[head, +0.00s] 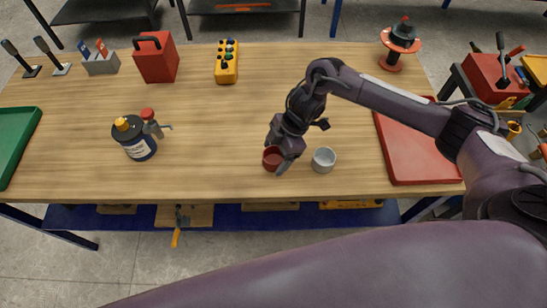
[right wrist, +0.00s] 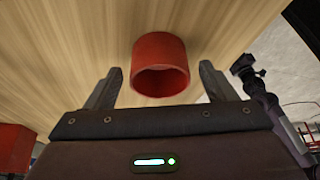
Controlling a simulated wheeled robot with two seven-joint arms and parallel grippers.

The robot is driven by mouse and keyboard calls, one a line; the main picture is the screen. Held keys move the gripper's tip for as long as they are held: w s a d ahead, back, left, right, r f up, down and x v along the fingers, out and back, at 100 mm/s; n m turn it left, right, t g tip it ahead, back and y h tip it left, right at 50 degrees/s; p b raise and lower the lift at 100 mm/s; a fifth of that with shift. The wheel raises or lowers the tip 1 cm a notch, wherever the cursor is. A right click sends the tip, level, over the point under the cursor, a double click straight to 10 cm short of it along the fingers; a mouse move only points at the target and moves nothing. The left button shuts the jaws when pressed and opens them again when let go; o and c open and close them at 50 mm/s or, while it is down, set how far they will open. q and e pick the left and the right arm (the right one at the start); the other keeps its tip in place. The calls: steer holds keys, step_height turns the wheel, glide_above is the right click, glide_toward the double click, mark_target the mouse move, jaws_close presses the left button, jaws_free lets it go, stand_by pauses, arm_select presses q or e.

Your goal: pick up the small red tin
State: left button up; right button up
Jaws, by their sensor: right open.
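The small red tin (head: 271,160) stands on the wooden table near its front edge, left of a white tin (head: 323,159). My right gripper (head: 284,172) is right at the red tin and partly covers it in the head view. In the right wrist view the red tin (right wrist: 160,65) sits just beyond and between the two open fingertips (right wrist: 162,78), with a gap on each side. My right gripper is open and holds nothing. My left gripper is not in view.
The white tin stands close to the right of my right gripper. A red tray (head: 412,178) lies at the table's right end. A dark bottle with a yellow cap (head: 134,138) and a red-topped dispenser (head: 150,124) stand to the left. The table's middle is clear.

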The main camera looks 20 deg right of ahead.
steer(key=c, duration=1.1)
steer(key=shift+o, duration=0.2)
steer(key=shift+r, duration=0.1)
